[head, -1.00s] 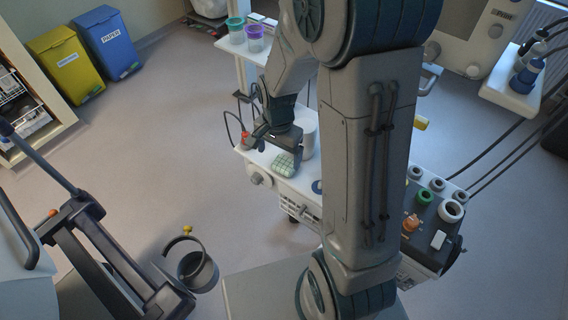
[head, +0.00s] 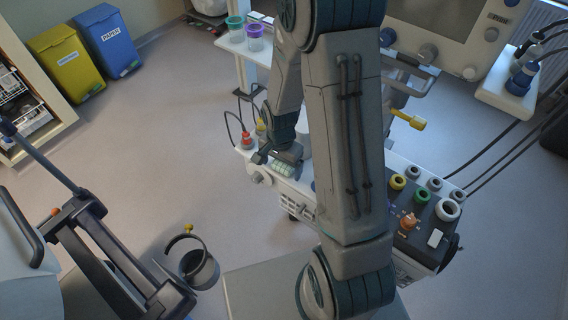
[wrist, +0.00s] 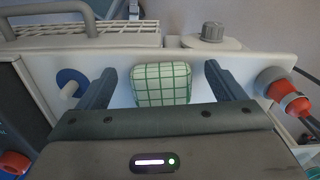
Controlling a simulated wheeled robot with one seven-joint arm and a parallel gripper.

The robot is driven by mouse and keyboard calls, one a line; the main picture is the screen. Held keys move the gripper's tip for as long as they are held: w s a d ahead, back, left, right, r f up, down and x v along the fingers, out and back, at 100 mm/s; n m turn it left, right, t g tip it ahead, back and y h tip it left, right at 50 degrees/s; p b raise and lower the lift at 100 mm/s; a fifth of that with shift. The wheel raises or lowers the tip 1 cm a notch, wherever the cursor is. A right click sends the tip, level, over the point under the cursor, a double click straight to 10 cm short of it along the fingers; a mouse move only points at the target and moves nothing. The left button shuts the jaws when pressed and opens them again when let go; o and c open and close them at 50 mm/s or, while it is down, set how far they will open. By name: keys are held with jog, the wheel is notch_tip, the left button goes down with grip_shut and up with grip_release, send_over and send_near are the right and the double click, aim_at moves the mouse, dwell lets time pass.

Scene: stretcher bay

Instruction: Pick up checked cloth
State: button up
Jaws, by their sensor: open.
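The checked cloth (wrist: 162,84) is a folded pale pad with green grid lines, lying on the white cart top. In the wrist view it sits between the two fingers of my gripper (wrist: 160,86), with a gap on each side. The fingers are open and do not touch it. In the head view the cloth (head: 284,168) shows just in front of my gripper (head: 276,158), partly covered by it. My arm hides much of the cart in the head view.
In the wrist view a red-and-grey fitting (wrist: 289,99) is to the right, a blue disc (wrist: 72,82) to the left, and a grey knob (wrist: 212,32) beyond the cloth. In the head view, a yellow handle (head: 408,118) and several ports are right of my arm.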

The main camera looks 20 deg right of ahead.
aim_at(281, 167)
jog(key=c, duration=1.1)
jog(key=shift+o, duration=0.2)
notch_tip(281, 167, up, 10)
jog(key=b, duration=0.1)
